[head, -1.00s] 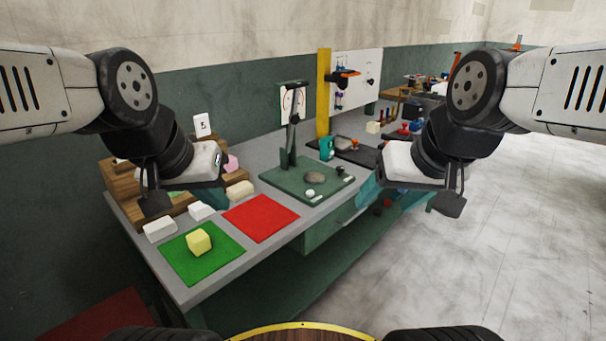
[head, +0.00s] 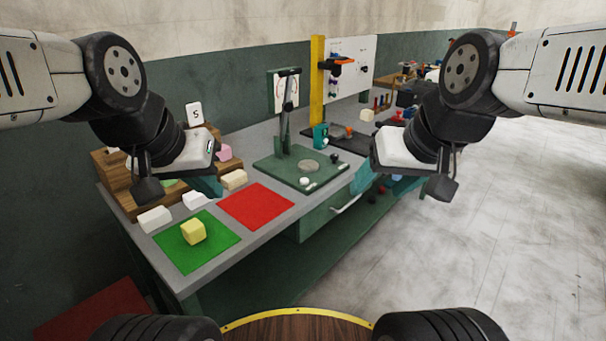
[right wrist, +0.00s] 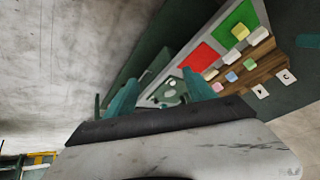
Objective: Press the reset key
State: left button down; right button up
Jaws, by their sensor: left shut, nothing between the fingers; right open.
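A green press stand (head: 262,166) with an upright post and dark lever (head: 287,105) stands on the bench. Its base carries a grey round pad (head: 308,166), a white round button (head: 305,181) and a small black knob (head: 334,158). No readable label tells which of these is the reset key. My left gripper (head: 208,187) is shut and empty, above the bench left of the press. My right gripper (head: 388,185) is right of the press and apart from it, its tips partly hidden by the wrist. In the right wrist view its teal fingers (right wrist: 160,95) are spread, with the press beyond them.
A red mat (head: 256,206) and a green mat (head: 210,255) with a yellow block (head: 193,231) lie on the near bench. Pale blocks and a wooden stepped rack (head: 120,180) are at left. A drawer handle (head: 346,203) sticks out in front. Open floor lies right.

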grip_shut()
dwell(1.5)
